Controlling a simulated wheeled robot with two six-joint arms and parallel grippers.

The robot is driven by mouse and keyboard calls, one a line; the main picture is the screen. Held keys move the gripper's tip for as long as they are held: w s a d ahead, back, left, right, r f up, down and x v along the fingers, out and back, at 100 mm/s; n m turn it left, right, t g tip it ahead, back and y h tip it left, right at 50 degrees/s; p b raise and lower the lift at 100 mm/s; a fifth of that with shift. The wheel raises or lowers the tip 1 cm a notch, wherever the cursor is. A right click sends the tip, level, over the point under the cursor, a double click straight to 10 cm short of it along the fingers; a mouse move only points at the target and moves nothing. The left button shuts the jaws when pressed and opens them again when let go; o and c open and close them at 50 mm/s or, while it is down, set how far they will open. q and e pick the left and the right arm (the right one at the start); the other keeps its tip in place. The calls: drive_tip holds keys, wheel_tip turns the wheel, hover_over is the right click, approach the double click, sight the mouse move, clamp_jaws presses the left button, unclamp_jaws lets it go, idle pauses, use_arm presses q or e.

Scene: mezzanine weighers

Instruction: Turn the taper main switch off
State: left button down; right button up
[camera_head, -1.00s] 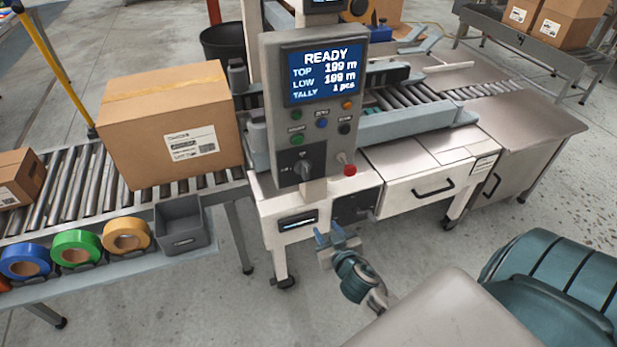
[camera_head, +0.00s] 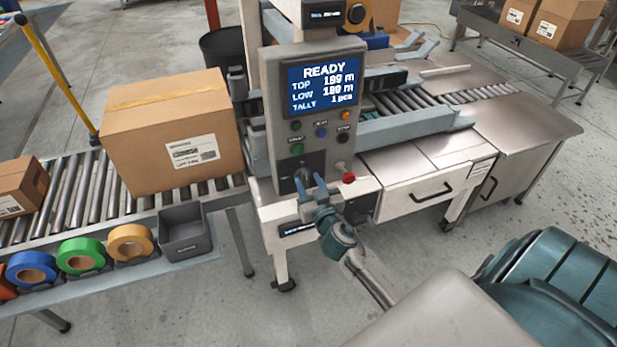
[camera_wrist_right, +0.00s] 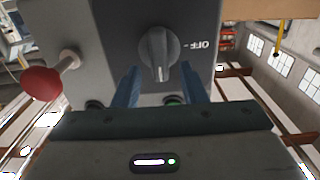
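The taper main switch is a grey rotary knob (camera_wrist_right: 158,55) on a dark plate low on the taper's control panel (camera_head: 277,125). In the right wrist view its ridge stands about vertical, and the OFF mark (camera_wrist_right: 196,45), upside down there, lies to its right. In the head view the knob is partly hidden by my right gripper (camera_head: 312,185). That gripper is open, its two blue fingers pointing at the knob. My left gripper is not in view.
A red-capped lever (camera_head: 347,177) sticks out right of the switch. The panel's screen (camera_head: 324,84) reads READY, with several buttons below it. A large carton (camera_head: 170,130) stands on the roller conveyor (camera_head: 75,185) at left, above tape rolls and a grey bin (camera_head: 184,230).

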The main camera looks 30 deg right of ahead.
drive_tip(key=shift+w, duration=0.4)
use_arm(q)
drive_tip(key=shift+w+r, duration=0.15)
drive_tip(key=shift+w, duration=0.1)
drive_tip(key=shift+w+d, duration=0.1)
use_arm(e)
drive_tip(key=shift+c, duration=0.5)
clamp_jaws()
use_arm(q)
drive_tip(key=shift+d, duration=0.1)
